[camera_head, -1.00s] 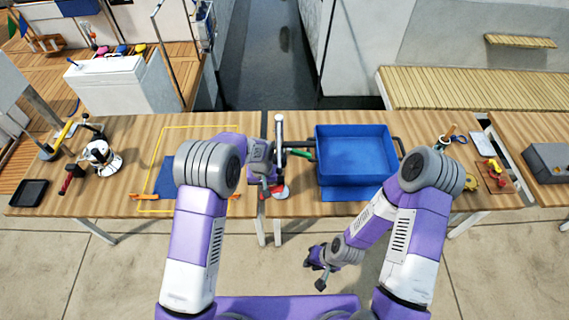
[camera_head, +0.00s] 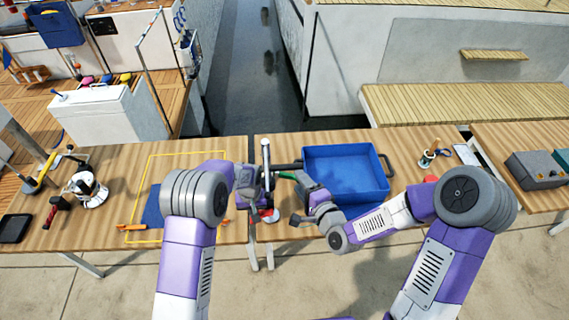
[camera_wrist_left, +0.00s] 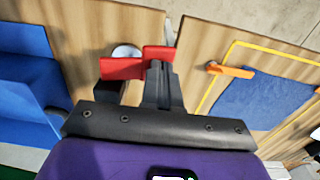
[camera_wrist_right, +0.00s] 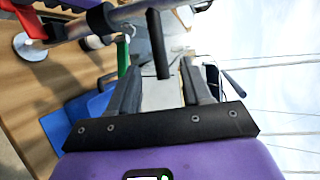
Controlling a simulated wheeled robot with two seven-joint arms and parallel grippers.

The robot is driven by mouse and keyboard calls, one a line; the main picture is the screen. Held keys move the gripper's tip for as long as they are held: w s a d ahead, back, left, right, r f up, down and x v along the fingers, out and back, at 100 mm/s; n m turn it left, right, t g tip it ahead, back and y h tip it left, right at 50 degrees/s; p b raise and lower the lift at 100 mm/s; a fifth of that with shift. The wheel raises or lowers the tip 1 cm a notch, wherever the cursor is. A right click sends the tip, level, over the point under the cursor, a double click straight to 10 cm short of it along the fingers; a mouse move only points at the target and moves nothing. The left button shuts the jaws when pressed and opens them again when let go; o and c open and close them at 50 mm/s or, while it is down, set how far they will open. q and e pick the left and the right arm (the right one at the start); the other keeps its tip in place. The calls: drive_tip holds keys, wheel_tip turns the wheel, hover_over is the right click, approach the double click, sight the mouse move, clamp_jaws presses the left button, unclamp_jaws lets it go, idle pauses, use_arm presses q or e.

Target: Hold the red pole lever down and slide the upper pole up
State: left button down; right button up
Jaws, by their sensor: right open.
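The pole (camera_head: 266,152) stands upright at the seam between two tables, with a dark bar (camera_head: 287,166) sticking out to its right. In the right wrist view the pole (camera_wrist_right: 72,29) crosses the top left, with the red lever (camera_wrist_right: 22,20) at its left end and the dark bar (camera_wrist_right: 158,45) beyond my fingers. My left gripper (camera_wrist_left: 162,72) looks shut, its fingertips against the red lever (camera_wrist_left: 122,68) low on the pole. My right gripper (camera_wrist_right: 158,75) is open and empty, right of the pole and apart from the bar. The head view hides the fingertip contacts.
A blue bin (camera_head: 345,172) stands right of the pole, close to my right gripper. A green handle (camera_head: 306,180) is between them. A yellow outline (camera_head: 185,154) and blue cloth (camera_head: 153,206) lie on the left table. An orange piece (camera_head: 131,227) lies nearby.

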sight(289, 169)
drive_tip(key=x, duration=1.1)
drive_tip(key=shift+s+f, duration=0.1)
clamp_jaws()
